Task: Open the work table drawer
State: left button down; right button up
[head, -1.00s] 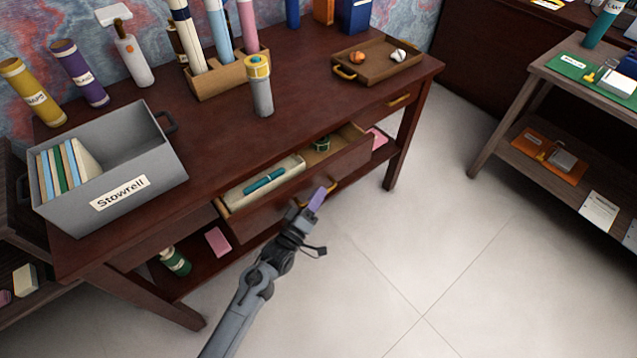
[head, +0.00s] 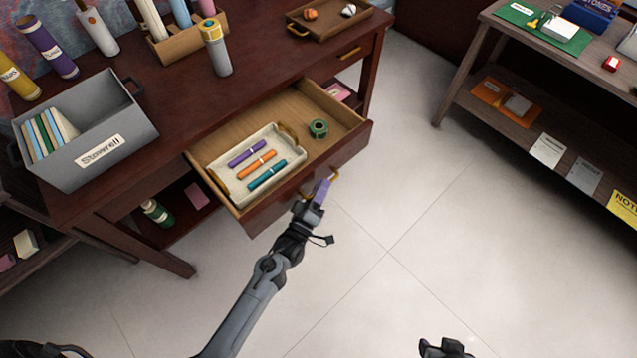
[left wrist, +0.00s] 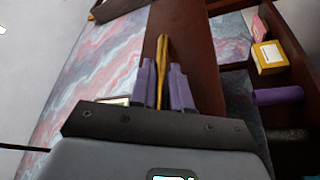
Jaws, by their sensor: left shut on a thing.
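The dark wood work table (head: 270,60) has its front drawer (head: 355,148) pulled well out. Inside lie a cream tray (head: 216,168) with a purple, an orange and a teal pen-like stick, and a green roll (head: 318,128) to its right. My left gripper (head: 324,187) is at the drawer front, its purple fingers shut on the brass handle (head: 335,173). In the left wrist view the handle (left wrist: 162,55) runs between the two fingers (left wrist: 164,88). My right gripper (head: 445,348) shows only partly at the bottom edge, away from the table; its jaws are unclear.
On the table stand a grey bin (head: 120,133), a capped tube (head: 216,48) and a wooden tray (head: 325,22). A lower shelf holds a green bottle (head: 156,212). A side table (head: 490,60) stands at right. The tiled floor (head: 400,190) before the drawer is clear.

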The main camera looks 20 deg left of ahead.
pick_arm(q)
jog(key=shift+s+d, duration=0.1)
jog(key=shift+d, duration=0.05)
jog(key=c, duration=1.4)
grip_release()
jog(key=shift+c, duration=0.2)
jog(key=shift+s, duration=0.1)
jog(key=shift+s, duration=0.2)
jog(key=p+v, duration=0.2)
jog(key=v, duration=0.8)
jog(key=shift+s+f, duration=0.1)
jog(key=shift+s, duration=0.05)
